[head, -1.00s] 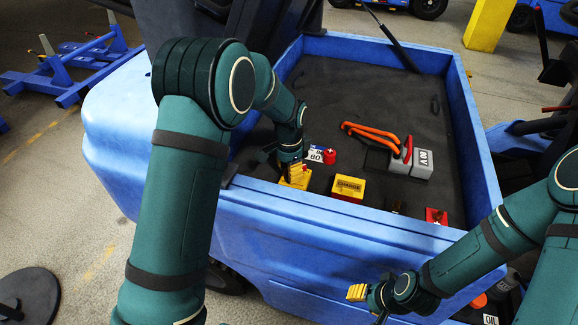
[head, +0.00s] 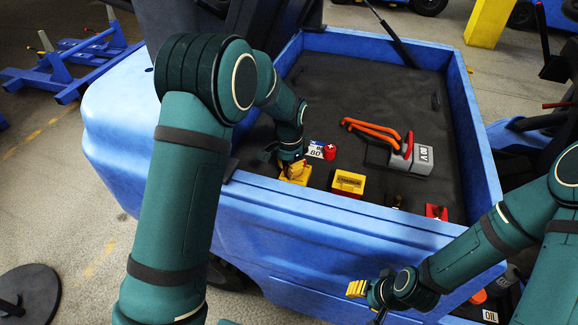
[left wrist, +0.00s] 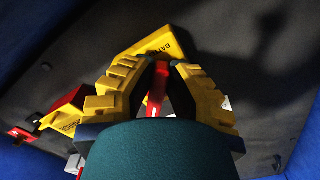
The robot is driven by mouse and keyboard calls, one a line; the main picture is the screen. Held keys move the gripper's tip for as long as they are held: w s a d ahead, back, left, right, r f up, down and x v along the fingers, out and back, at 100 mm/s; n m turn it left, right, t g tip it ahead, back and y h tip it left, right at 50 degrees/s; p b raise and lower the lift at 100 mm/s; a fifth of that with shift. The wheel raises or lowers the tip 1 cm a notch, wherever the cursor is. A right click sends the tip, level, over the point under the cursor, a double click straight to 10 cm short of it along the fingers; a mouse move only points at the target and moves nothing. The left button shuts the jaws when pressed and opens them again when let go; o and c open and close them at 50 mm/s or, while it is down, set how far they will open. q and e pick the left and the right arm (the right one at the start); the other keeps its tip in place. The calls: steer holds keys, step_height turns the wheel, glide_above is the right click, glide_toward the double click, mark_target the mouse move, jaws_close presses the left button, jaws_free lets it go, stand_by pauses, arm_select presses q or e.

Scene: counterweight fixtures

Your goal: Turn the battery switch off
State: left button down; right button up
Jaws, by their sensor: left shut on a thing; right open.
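The battery switch is a yellow box (head: 293,178) with a red handle (left wrist: 156,88), on the dark bed near the blue front wall. In the left wrist view the yellow box (left wrist: 158,42) shows part of a label reading "BAT". My left gripper (head: 293,163) is over the box, its yellow fingers shut on the red handle. In the left wrist view the gripper (left wrist: 161,74) has one finger on each side of the handle. The handle's angle is hard to read in the head view. My right gripper (head: 357,288) is open and empty, outside the blue front wall.
A yellow charger box (head: 348,183) stands right of the switch. A red round knob (head: 330,152) is behind it, beside a white label. A grey 80 V connector (head: 412,160) with orange cables (head: 371,130) lies further right. The blue wall (head: 330,219) bounds the bed.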

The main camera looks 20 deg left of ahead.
arm_select(q)
steer(key=n, duration=0.3)
steer(key=shift+s+d+f, duration=0.1)
steer(key=shift+s+d, duration=0.05)
steer(key=shift+d, duration=0.1)
steer(key=shift+p, duration=0.3)
steer(key=shift+s+d+n+p, duration=0.15)
steer(key=shift+n+p, duration=0.25)
steer(key=shift+n, duration=0.8)
steer(key=shift+d+n, duration=0.2)
steer(key=shift+n, duration=0.6)
